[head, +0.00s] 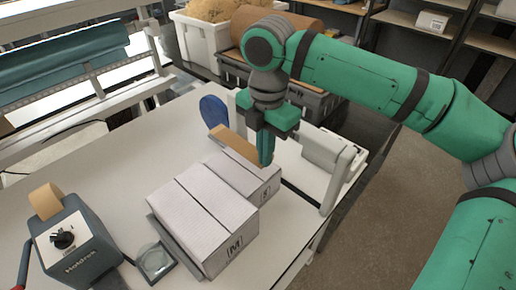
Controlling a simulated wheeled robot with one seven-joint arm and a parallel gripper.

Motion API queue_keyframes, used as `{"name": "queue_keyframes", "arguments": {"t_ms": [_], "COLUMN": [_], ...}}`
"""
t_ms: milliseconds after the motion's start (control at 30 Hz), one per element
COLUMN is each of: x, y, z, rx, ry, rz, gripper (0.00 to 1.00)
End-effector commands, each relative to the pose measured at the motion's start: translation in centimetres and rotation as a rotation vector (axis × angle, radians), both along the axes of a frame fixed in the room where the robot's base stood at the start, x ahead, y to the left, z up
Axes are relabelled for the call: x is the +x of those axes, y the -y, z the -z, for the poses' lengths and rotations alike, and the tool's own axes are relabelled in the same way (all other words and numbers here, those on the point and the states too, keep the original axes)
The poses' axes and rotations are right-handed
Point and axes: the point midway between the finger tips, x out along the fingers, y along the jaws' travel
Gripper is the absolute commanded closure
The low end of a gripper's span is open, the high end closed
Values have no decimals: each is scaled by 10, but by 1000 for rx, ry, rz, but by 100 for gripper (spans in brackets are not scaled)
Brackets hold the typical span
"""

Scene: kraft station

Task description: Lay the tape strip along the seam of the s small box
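The small box (262,187), marked S, is white with a dark seam line and lies on the white table behind a larger box marked M. The tape strip (236,148) is a flat brown piece, tilted above the far part of the small box. My gripper (266,152) points down at the strip's right end. Its fingers look close together on that end, partly hidden by each other. The strip hangs out to the left of the fingers. The strip hides part of the small box's top, and I cannot tell whether it touches it.
The M box (203,217) stands in front of the small box. A tape dispenser (76,246) with a brown tape end (46,200) is at left. A glass-topped square (156,262) lies near the M box. A blue disc (213,112) and white posts stand behind.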

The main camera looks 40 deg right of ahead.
Motion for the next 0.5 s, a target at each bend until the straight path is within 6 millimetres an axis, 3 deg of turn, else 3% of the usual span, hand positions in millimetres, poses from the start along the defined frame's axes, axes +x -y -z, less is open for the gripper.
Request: {"name": "queue_keyframes", "arguments": {"t_ms": [500], "x": [2], "y": [-3], "z": [38], "rx": [-1], "ry": [-2], "rz": [-7], "gripper": [100]}}
